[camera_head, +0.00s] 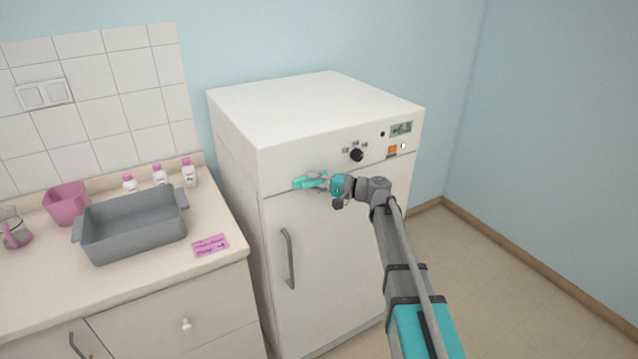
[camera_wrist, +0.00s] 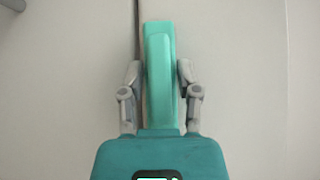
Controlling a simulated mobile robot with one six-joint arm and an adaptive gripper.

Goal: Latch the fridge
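The fridge (camera_head: 318,240) is a white cabinet with a vertical grey handle on its door. A teal latch bar (camera_head: 309,182) lies roughly level along the seam near the top of the door. The door looks closed. My gripper (camera_head: 322,177) is at this bar, reaching in from the right. In the wrist view the teal bar (camera_wrist: 160,75) lies between my two grey fingers (camera_wrist: 160,80), which sit close against both sides and appear shut on it. The bar runs alongside the dark door seam (camera_wrist: 138,30). Its end near my palm is hidden.
A control panel with a black knob (camera_head: 357,155), an orange switch (camera_head: 392,149) and a display (camera_head: 401,129) is above the seam. Left of the fridge, a counter (camera_head: 150,283) holds a grey basin (camera_head: 135,240), a pink cup (camera_head: 67,203) and bottles. Floor right is clear.

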